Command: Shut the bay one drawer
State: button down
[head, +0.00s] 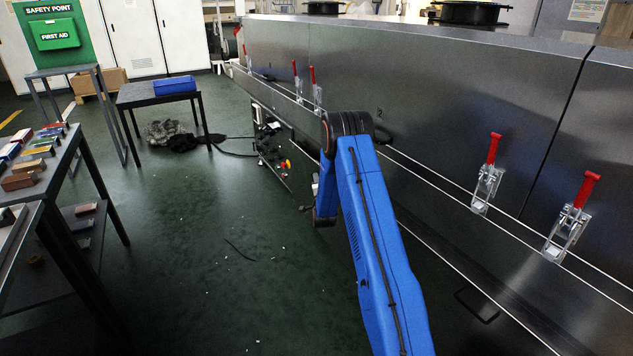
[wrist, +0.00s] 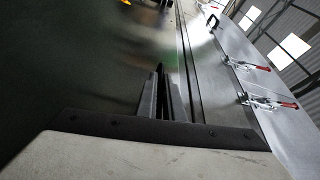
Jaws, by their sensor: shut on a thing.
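The tunnel dryer (head: 430,110) is a long dark steel housing running along the right in the head view. My gripper (wrist: 163,75) shows in the wrist view with its two dark fingers nearly together. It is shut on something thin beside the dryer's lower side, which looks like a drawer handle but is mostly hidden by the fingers. In the head view my blue arm covers the gripper and the drawer front there. A dark bar handle (head: 478,306) sits low on the dryer at the right.
Red-handled latches (head: 486,172) line the dryer's side; two show in the wrist view (wrist: 268,103). A control box (head: 272,145) with buttons stands low by the dryer. A table with a blue case (head: 175,85) stands back left. The green floor between is mostly clear.

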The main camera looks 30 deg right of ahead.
jog(key=shift+f, duration=0.1)
jog(key=shift+d, duration=2.15)
jog(key=c, duration=1.9)
grip_release()
jog(key=shift+d, duration=0.2)
jog(key=shift+a, duration=0.1)
jog(key=shift+s+a, duration=0.25)
jog(key=shift+s, duration=0.2)
jog(key=v, duration=1.6)
jog(key=shift+s+f, duration=0.1)
